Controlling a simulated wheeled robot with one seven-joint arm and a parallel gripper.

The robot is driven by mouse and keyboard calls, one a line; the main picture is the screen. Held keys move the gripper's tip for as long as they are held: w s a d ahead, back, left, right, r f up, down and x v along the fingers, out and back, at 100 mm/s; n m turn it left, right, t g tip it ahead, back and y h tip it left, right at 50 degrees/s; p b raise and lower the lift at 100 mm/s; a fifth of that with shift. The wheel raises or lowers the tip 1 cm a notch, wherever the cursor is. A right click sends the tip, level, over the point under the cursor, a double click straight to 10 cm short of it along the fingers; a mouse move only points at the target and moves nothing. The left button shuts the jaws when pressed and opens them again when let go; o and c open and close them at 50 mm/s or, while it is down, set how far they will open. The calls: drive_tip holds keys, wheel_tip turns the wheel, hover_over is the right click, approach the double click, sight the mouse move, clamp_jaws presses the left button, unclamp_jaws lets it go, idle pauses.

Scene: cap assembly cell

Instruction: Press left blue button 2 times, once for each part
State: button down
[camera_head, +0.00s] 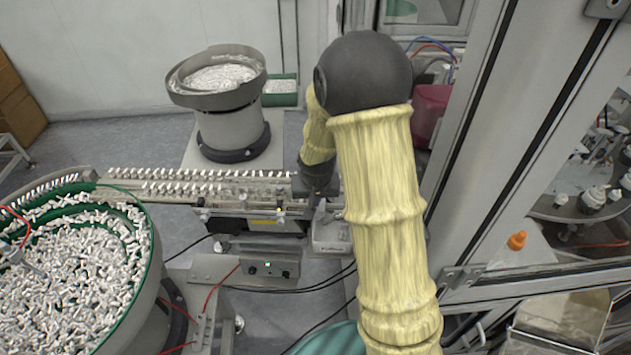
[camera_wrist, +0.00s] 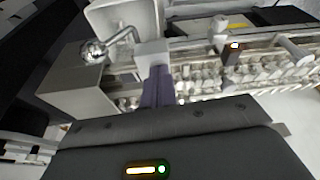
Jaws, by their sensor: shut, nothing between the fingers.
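No blue button can be made out in either view. My gripper (camera_wrist: 156,82) is in the wrist view, with its purplish fingers together and nothing between them. The fingertips are at a small light grey block (camera_wrist: 152,52) beside the rail; I cannot tell whether they touch it. In the head view my dark gripper (camera_head: 314,205) points down at the right end of the feed rail (camera_head: 235,196), partly hidden by my arm.
A large bowl of white parts (camera_head: 75,275) stands at the left, a smaller bowl feeder (camera_head: 218,75) behind. A control box (camera_head: 268,268) sits below the rail. A metal ball knob (camera_wrist: 93,52) is left of my fingers. A glazed frame (camera_head: 490,130) stands at the right.

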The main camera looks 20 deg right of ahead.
wheel_tip(320, 180, up, 4)
drive_tip(key=shift+f+p, duration=0.25)
drive_tip(key=shift+p, duration=0.95)
drive_tip(key=b+v, duration=0.2)
drive_tip(key=v, duration=0.8)
drive_tip(key=shift+r+b, duration=0.25)
drive_tip(key=shift+b, duration=0.15)
drive_tip(key=s+f+n+b, duration=0.1)
drive_tip(key=s+f, duration=0.3)
drive_tip(key=s, duration=0.3)
drive_tip(key=s+f+n+b, duration=0.1)
drive_tip(key=s+f, duration=0.2)
drive_tip(key=s, duration=0.4)
drive_tip(key=shift+s+d+f+g+y+b, duration=0.2)
drive_tip(key=shift+s+f+g+y+b, duration=0.1)
drive_tip(key=shift+s+f+g+b, duration=0.1)
drive_tip(key=shift+w, duration=0.1)
idle(1.2)
